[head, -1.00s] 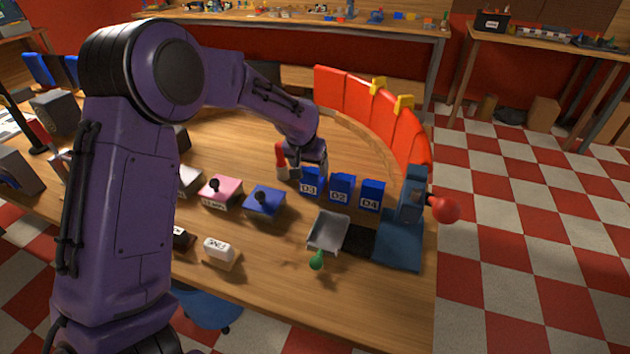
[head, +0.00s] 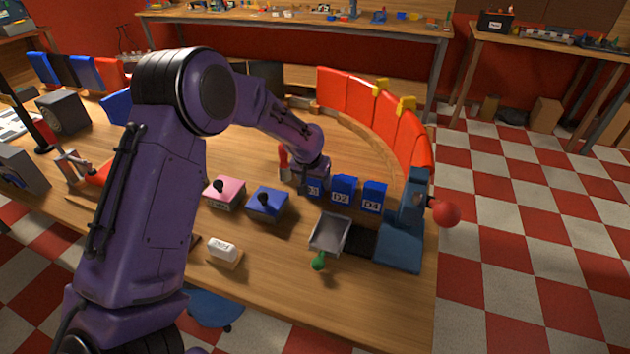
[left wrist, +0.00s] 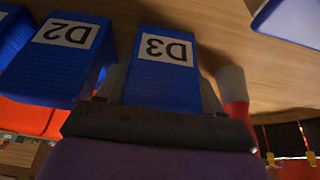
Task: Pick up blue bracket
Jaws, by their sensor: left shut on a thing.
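A blue bracket labelled D3 (head: 314,189) stands at the left end of a short row of blue brackets on the wooden table. My left gripper (head: 311,186) is over it and hides part of it in the head view. In the left wrist view the D3 bracket (left wrist: 162,75) fills the space between the fingers, and the left gripper (left wrist: 165,100) is shut on it. I cannot tell whether it is clear of the table. My right gripper is not in view.
A red and white object (head: 284,163) stands close left of the gripper. A blue box (head: 267,204) and a pink box (head: 224,193) sit nearer. A grey tray (head: 330,234) and a blue press with a red ball (head: 403,235) are front right. Red panels (head: 385,115) curve behind.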

